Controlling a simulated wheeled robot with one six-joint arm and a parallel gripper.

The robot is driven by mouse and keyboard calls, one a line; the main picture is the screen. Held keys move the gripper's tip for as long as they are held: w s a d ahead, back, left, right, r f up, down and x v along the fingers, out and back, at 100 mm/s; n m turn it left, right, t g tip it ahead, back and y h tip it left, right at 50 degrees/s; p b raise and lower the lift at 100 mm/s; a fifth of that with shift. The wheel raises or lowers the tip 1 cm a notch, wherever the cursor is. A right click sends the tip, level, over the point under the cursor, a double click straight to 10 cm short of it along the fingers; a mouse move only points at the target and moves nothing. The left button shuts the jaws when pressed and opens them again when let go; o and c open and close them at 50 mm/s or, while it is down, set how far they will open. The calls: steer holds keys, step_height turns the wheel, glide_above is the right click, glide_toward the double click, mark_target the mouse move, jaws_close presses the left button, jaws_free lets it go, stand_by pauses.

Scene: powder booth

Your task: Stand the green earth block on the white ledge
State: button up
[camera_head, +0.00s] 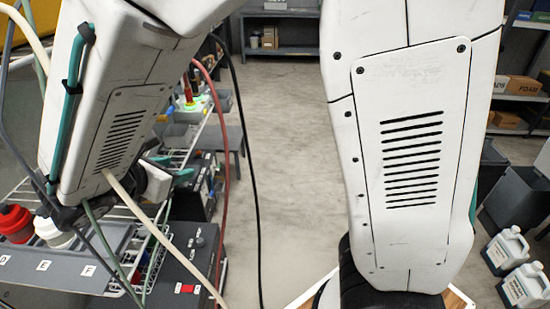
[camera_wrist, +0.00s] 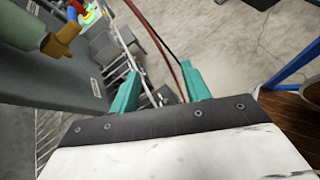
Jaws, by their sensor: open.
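I cannot make out a green earth block or a white ledge for certain in either view. My gripper (camera_wrist: 160,88) shows in the wrist view as two teal fingers spread apart, with nothing between them. It points past a grey panel toward a wire rack and the floor. In the head view my arm links cover much of the scene, and only a small teal part of the gripper end shows beside the rack at left. A small bright green and red item (camera_head: 190,98) stands on the far part of the rack, too small to identify.
White jugs (camera_head: 522,285) stand on the floor at right, near shelves with boxes (camera_head: 520,88). The middle floor is clear.

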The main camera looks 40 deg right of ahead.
steer(key=s+d+r+m+g+y, duration=0.2)
steer(key=s+d+r+m+g, duration=0.1)
steer(key=s+d+m, duration=0.4)
steer(key=s+d+r+m+g+y, duration=0.1)
steer(key=s+d+r+m+g, duration=0.2)
steer(key=d+m, duration=0.45)
steer(key=s+d+r+m+y, duration=0.1)
steer(key=s+d+m+y, duration=0.1)
steer(key=s+m+y, duration=0.4)
steer(key=s+m, duration=0.1)
steer(key=s, duration=0.4)
steer(key=shift+d+m, duration=0.15)
steer(key=shift+m, duration=0.2)
steer(key=shift+o, duration=0.6)
steer(key=shift+s+m, duration=0.3)
